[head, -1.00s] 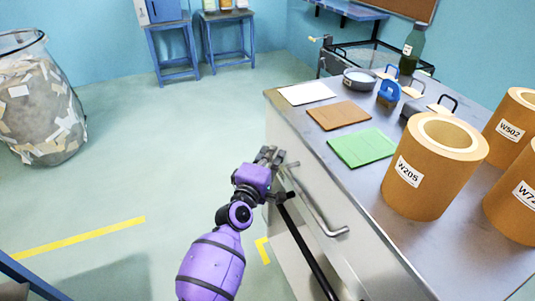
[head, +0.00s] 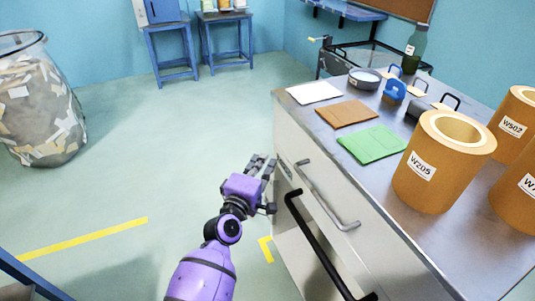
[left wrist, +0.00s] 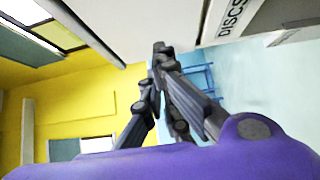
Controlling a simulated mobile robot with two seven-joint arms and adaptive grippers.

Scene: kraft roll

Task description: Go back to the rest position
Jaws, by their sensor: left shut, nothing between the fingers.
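My left gripper (head: 262,166), purple with dark fingers, hangs in front of the bench's drawer front, close to its left edge. In the left wrist view its fingers (left wrist: 161,55) come together at the tips, shut with nothing between them. The metal bench (head: 490,240) stands to the right of it. My right gripper is in neither view.
On the bench are a paper roll W205 (head: 425,185), other rolls, a green sheet (head: 373,145), a brown sheet (head: 347,113) and a green bottle (head: 413,50). Drawer handles (head: 325,197) stick out towards my arm. Open floor (head: 150,140) lies left; a wastepaper bin (head: 40,110) stands there.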

